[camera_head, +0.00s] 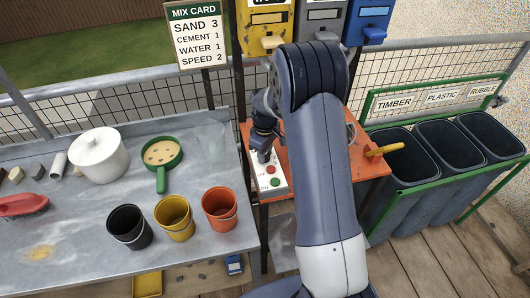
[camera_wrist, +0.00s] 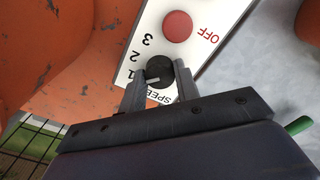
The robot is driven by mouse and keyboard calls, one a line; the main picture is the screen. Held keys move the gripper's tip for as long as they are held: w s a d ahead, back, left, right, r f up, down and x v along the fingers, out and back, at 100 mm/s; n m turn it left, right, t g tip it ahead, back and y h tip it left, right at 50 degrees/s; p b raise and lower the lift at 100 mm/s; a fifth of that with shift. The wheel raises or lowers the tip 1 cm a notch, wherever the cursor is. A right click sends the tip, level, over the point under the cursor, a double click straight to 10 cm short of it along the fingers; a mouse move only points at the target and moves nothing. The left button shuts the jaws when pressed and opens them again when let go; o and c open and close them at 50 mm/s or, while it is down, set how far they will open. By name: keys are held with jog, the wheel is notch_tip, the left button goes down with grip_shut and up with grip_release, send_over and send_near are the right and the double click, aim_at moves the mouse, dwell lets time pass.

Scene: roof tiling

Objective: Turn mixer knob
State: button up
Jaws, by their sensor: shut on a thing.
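The mixer's white control panel (camera_wrist: 205,12) is in the wrist view, upside down, with the numbers 1, 2, 3 and the word SPEED printed around a dark round knob (camera_wrist: 159,68). My gripper (camera_wrist: 160,83) is shut on this knob, one finger on each side. A pale mark shows on the knob's lower part, between the fingers; which number the knob is set to I cannot tell. A red OFF button (camera_wrist: 177,26) sits beyond the knob. In the head view, my gripper (camera_head: 263,156) is at the top of the panel (camera_head: 257,183), and the knob is hidden.
The mix card (camera_head: 198,36) reads sand 3, cement 1, water 1, speed 2. A green button (camera_head: 275,182) sits below the red one.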

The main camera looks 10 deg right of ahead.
dwell(0.3)
jog(key=m+b, duration=0.2)
jog(key=m, duration=0.2)
jog(key=shift+f, duration=0.1)
jog(key=m+b, duration=0.1)
jog(key=m, duration=0.4)
jog(key=m+b, duration=0.1)
jog(key=m, duration=0.3)
jog(key=shift+m, duration=0.4)
jog(key=shift+m+b, duration=0.3)
jog(key=shift+m, duration=1.7)
jog(key=o, duration=0.9)
jog(key=shift+o, duration=0.2)
